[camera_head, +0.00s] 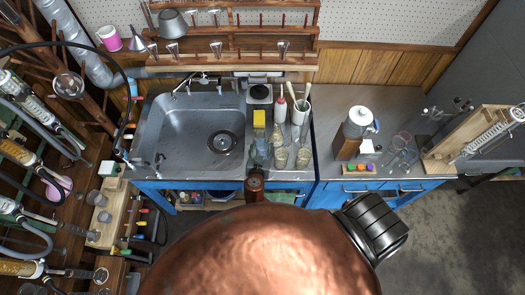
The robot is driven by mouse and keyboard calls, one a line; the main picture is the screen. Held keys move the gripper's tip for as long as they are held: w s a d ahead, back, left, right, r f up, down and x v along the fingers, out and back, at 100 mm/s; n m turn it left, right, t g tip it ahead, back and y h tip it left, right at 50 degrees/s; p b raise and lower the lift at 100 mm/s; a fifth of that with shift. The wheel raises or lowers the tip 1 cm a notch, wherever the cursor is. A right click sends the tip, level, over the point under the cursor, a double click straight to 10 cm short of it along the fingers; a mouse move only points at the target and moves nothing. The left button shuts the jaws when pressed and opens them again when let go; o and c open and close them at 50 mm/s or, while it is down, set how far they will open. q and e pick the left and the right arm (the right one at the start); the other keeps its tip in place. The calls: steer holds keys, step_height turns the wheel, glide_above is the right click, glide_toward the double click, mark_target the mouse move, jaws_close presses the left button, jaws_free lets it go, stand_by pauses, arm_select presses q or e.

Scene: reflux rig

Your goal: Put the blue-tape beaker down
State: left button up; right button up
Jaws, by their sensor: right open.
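Several small glass vessels stand on the drainboard right of the sink, among them one at the front (280,158) and one to its right (303,158). They are too small to tell which, if any, carries blue tape. My right gripper (376,228) shows as a dark, ribbed shape at the lower right, in front of the blue cabinets. It is open, and no beaker shows in it. Its fingertips are not clearly seen. My left gripper is not in view.
A large copper dome (265,255) hides the lower middle. The steel sink (165,140) is left of the drainboard. A yellow sponge (259,118), a red-capped bottle (280,110) and a brush holder (300,112) stand behind the glassware.

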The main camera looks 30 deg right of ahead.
steer(key=c, duration=0.9)
steer(key=shift+r, duration=0.25)
